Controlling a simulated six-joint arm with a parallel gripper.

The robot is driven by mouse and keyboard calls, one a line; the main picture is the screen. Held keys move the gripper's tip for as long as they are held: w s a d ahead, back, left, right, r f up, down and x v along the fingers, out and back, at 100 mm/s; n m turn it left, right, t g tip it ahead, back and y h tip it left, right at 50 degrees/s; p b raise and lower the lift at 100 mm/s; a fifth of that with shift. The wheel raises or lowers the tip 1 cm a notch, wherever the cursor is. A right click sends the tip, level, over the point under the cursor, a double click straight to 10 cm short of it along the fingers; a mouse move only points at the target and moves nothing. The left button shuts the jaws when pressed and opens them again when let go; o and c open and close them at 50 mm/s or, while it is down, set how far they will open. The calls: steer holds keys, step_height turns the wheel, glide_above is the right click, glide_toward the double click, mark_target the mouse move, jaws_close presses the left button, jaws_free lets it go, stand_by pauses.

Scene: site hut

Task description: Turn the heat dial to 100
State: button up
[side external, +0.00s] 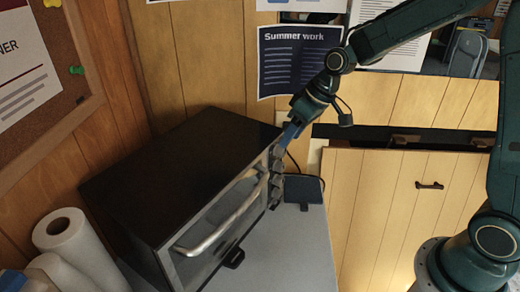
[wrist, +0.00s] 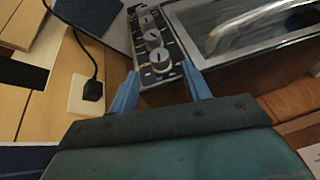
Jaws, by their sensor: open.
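A black toaster oven (side external: 185,165) stands on a grey surface, with a metal door handle (side external: 228,222) on its front. Its control panel is at the far end of the front. In the wrist view the panel carries a column of round dials; the nearest dial (wrist: 161,60) lies between my fingertips in the picture, with a middle dial (wrist: 153,39) and a far dial (wrist: 147,22) beyond. I cannot read which is the heat dial or its marks. My gripper (side external: 289,138) is open at the panel; its blue fingers (wrist: 159,68) straddle the nearest dial, contact unclear.
The oven's glass door (wrist: 240,30) is to the right of the dials. A plug with a black cord (wrist: 92,88) sits in a wall socket on the left. Paper rolls (side external: 75,240) stand left of the oven.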

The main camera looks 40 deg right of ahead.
mark_target(281, 151)
steer(key=shift+x, duration=2.2)
steer(key=c, duration=1)
